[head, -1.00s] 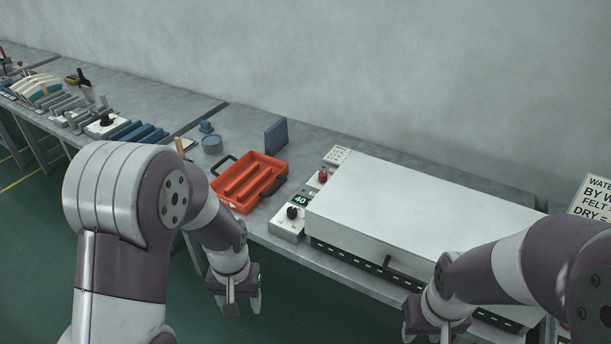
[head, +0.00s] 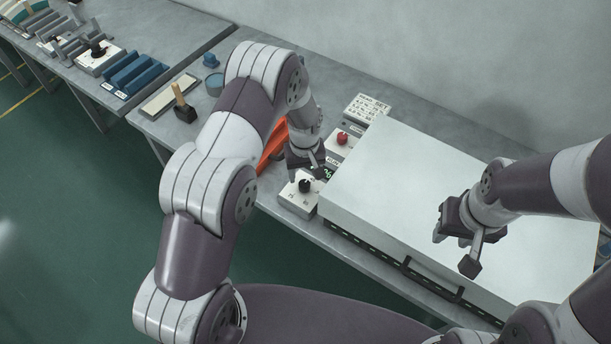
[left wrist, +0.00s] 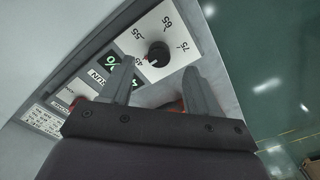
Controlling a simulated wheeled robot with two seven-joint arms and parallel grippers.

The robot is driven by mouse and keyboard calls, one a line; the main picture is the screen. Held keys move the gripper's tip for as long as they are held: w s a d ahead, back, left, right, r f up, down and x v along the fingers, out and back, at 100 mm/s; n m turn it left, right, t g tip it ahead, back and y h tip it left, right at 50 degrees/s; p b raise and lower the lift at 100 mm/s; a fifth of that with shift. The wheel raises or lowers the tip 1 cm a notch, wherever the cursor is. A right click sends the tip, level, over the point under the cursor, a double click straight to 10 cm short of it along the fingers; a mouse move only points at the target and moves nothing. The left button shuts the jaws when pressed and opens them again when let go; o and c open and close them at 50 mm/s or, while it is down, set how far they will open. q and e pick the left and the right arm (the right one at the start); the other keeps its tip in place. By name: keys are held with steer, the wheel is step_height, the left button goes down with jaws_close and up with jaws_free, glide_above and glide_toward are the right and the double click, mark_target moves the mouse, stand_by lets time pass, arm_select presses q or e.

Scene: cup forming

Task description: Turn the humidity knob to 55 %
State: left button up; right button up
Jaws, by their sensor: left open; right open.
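The humidity knob (head: 305,186) is black and sits on a white dial plate (head: 297,200) at the left front corner of the big white box. In the left wrist view the knob (left wrist: 157,54) shows with dial numbers 45, 55, 65 and 75 around it, and its mark lies near the 45 side. A green readout (left wrist: 114,64) ending in % is partly hidden by a finger. My left gripper (left wrist: 155,76) is open, with its fingers pointing towards the knob and apart from it. My right gripper (head: 455,245) is open and empty over the white box.
The white box (head: 440,210) fills the right of the table. An orange tray (head: 272,150) is mostly hidden behind my left arm.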

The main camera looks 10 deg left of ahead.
mark_target(304, 183)
arm_select(q)
steer(key=f, duration=0.3)
steer(key=f+p, duration=0.1)
steer(key=shift+w+a+f, duration=0.2)
steer(key=shift+w+f, duration=0.2)
steer(key=shift+s+f, duration=0.25)
steer(key=shift+w+d, duration=0.1)
steer(key=shift+w+f, duration=0.1)
steer(key=shift+f, duration=0.05)
steer(key=c, duration=1)
steer(key=shift+c, duration=0.2)
arm_select(e)
steer(key=shift+w+a+r, duration=0.2)
steer(key=shift+w+r, duration=0.15)
steer(key=shift+r, duration=0.3)
